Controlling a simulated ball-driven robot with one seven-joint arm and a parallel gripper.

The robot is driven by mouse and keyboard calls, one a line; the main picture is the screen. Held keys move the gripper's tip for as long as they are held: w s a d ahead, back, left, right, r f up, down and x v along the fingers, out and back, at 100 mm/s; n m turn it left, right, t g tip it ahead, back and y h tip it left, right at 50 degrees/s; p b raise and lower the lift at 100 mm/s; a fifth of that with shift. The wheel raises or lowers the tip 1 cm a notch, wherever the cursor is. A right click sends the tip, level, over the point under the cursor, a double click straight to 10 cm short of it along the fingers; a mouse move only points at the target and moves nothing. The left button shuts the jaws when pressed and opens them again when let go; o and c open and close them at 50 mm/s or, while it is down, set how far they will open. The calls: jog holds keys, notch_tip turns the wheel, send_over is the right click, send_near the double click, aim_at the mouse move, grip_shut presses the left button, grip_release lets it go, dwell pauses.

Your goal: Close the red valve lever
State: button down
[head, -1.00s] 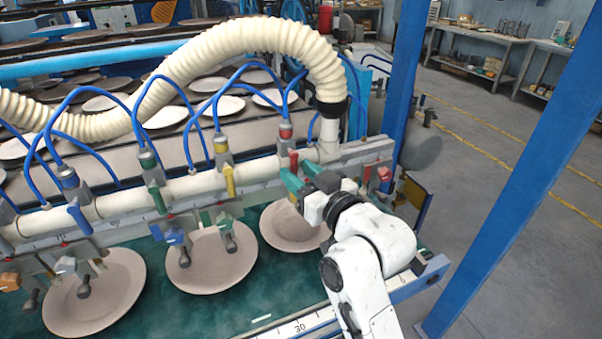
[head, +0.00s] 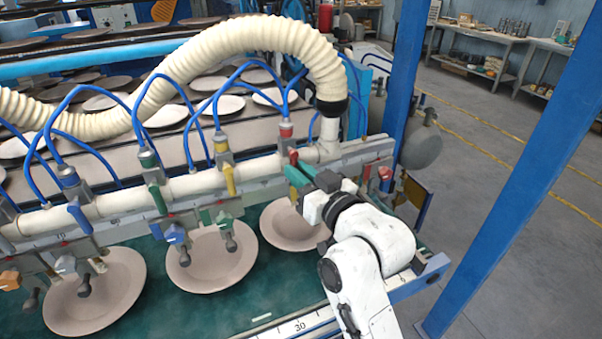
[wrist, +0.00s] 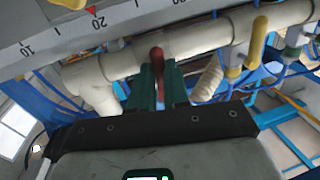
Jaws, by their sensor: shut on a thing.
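The red valve lever (head: 293,157) is on the cream pipe, below the red-collared fitting at the right end of the row. In the wrist view the red lever (wrist: 157,62) stands between the two green fingers of my gripper (wrist: 159,80). In the head view my gripper (head: 299,172) reaches the lever from the front right, its green fingers close together. The gripper is shut on the lever. The lower part of the lever is hidden by the fingers.
Further left on the pipe are a yellow lever (head: 229,179), a green lever (head: 158,199) and a blue lever (head: 80,217). A ribbed cream hose (head: 240,40) arches above. Plates (head: 212,262) lie below on the green belt. A blue post (head: 510,190) stands at the right.

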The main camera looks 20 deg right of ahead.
jog(key=m, duration=0.2)
jog(key=a+m, duration=0.1)
jog(key=m, duration=0.1)
jog(key=m+t, duration=0.1)
jog(key=shift+a+m, duration=0.3)
jog(key=shift+m, duration=0.1)
jog(key=shift+a+r+m+t+h+b, duration=0.35)
jog(key=shift+m+h+b, duration=0.2)
jog(key=shift+m+b, duration=1.6)
jog(key=shift+a+r+m+t+h+b, duration=0.15)
jog(key=shift+r+m+h+b, duration=0.4)
jog(key=shift+m+b, duration=1.55)
jog(key=shift+a+r+m+t+h+b, duration=0.2)
jog(key=shift+a+r+m+h+b, duration=0.3)
jog(key=shift+m+b, duration=1.65)
jog(key=shift+d+f+m+p, duration=0.1)
jog(key=shift+d+m+p, duration=0.05)
jog(key=shift+m+p, duration=0.5)
jog(key=c, duration=1.1)
grip_release()
jog(key=s+f+b, duration=0.2)
jog(key=s, duration=0.8)
jog(key=shift+s, duration=0.3)
